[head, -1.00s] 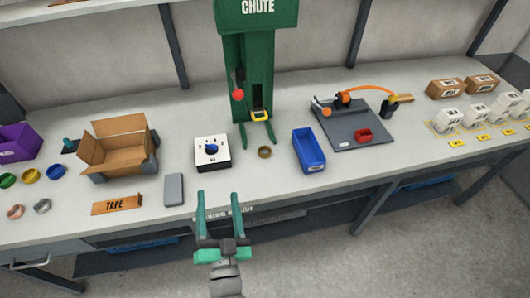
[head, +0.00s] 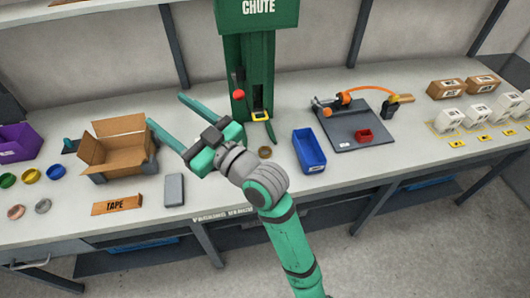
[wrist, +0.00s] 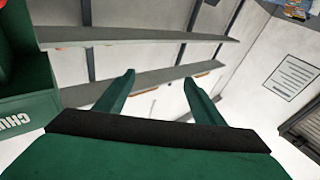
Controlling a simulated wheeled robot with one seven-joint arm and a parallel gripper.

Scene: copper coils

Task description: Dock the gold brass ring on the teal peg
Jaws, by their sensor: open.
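My gripper (head: 167,110) is open and empty, raised above the bench with its fingers toward the upper left, right of the cardboard box. Its spread fingers also show in the wrist view (wrist: 159,80), against the wall and shelves. A gold-yellow ring (head: 31,175) lies flat at the left of the bench, between a green ring (head: 7,180) and a blue ring (head: 56,171). A darker brass-brown ring (head: 264,152) lies near the chute's foot, beside my wrist. A teal peg (head: 68,145) stands left of the cardboard box, its dark base partly hidden.
The open cardboard box (head: 107,163) stands close to the teal peg. Copper (head: 15,212) and silver (head: 43,206) rings lie at the front left. The green chute (head: 257,70), blue bin (head: 309,151) and grey board (head: 355,128) stand farther right.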

